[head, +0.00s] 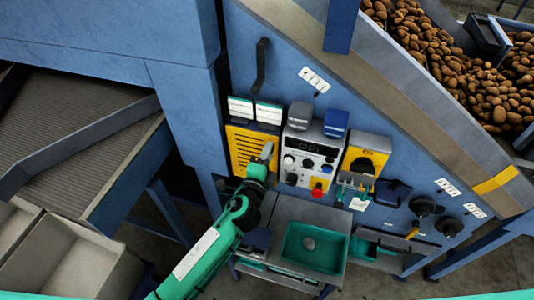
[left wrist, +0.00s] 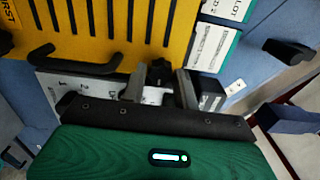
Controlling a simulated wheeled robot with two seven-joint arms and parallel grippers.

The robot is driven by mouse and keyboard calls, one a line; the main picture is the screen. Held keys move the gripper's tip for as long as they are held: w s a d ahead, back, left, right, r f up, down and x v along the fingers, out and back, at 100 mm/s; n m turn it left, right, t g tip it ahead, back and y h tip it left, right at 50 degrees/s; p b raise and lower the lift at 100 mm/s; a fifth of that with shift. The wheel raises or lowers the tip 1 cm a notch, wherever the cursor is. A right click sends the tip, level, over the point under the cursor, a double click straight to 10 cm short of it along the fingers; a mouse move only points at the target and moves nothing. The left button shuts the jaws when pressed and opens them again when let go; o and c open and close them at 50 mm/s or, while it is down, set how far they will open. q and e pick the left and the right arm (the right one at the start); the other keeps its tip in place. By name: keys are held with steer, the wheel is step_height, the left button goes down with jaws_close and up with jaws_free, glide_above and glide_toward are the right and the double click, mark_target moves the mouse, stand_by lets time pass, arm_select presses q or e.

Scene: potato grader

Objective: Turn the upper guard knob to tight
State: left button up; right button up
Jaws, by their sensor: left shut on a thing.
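The yellow slotted guard (head: 246,152) is on the blue machine front, left of the control panel. It fills the upper left of the left wrist view (left wrist: 100,28). My left gripper (head: 266,153) is at the guard's right edge. In the left wrist view its two fingers (left wrist: 160,80) stand on either side of a small black knob (left wrist: 159,69), shut on it. The knob is at the guard's edge; its lower part is partly hidden between the fingers. In the head view the gripper hides the knob. I cannot read the knob's setting. My right gripper is not in view.
The control panel (head: 311,151) with knobs and a red button is just right of the gripper. A yellow switch box (head: 366,155) is beyond it. A green tray (head: 290,255) stands on the bench below. A black lever (head: 261,62) is above the guard.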

arm_select(q)
steer(key=o, duration=1)
steer(key=b+v, duration=0.4)
steer(key=v, duration=1)
